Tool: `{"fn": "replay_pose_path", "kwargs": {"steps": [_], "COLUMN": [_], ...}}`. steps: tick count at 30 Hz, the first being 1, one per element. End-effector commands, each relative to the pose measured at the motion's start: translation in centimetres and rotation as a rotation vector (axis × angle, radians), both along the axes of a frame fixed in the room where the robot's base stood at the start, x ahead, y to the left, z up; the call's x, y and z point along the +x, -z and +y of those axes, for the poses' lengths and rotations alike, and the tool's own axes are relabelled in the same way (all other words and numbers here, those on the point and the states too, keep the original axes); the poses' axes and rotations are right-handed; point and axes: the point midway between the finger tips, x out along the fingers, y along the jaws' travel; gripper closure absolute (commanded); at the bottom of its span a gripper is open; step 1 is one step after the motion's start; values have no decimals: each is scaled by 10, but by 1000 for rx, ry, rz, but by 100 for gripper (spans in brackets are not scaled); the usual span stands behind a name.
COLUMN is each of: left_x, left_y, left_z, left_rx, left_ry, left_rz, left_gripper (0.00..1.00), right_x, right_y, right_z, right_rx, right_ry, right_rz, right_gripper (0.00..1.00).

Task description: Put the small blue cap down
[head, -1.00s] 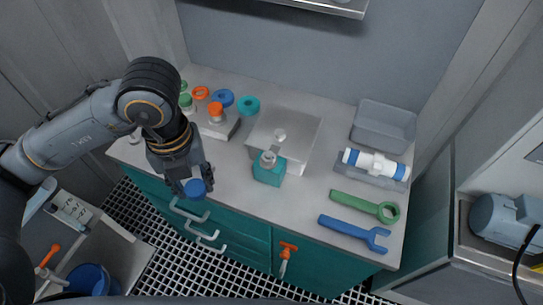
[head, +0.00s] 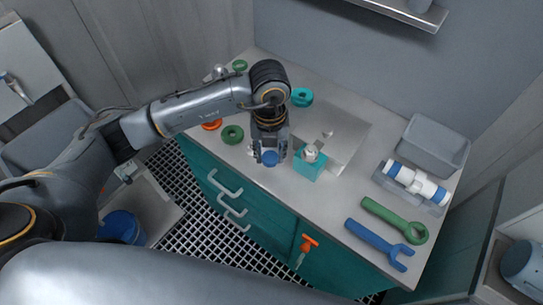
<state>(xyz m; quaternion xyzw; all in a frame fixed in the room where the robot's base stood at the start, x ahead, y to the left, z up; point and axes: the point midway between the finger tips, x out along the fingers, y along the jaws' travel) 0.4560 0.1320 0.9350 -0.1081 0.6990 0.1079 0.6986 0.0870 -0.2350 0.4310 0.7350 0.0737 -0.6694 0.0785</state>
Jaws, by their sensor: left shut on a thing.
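The small blue cap (head: 270,158) is between the fingers of my left gripper (head: 269,154). The gripper points down and is shut on the cap, over the front part of the grey worktop (head: 310,205). The gap between cap and worktop cannot be judged clearly. A teal block (head: 309,169) with a small pale fitting in its top stands just right of the gripper. My right gripper is not in view.
A green ring (head: 232,134) lies left of the gripper, a teal ring (head: 301,97) behind it. A white-and-blue vessel (head: 416,181), grey bin (head: 437,146), green wrench (head: 394,219) and blue wrench (head: 379,243) are at right.

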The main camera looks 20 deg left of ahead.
Motion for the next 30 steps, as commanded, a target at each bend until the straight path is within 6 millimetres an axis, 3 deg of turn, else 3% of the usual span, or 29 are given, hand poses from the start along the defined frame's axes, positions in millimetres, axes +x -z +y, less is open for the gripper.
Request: {"fn": "replay_pose_path", "kwargs": {"steps": [10,22,23,24,26,30], "left_x": [6,6,7,7,6,6], "left_y": [36,44,42,42,42,42], "left_z": [-2,-1,-1,-1,-1,-1], "left_rx": [1,0,0,0,0,0], "left_ry": [0,0,0,0,0,0], "left_rz": [1,-1,-1,-1,-1,-1], "left_gripper": [100,100,57,49,40,40], "right_x": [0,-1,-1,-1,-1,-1], "right_y": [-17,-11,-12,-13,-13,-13], "right_z": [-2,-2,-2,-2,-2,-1], "right_rx": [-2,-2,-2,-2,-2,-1], "right_ry": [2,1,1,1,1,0], "right_rz": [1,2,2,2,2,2], "right_gripper": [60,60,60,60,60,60]}}
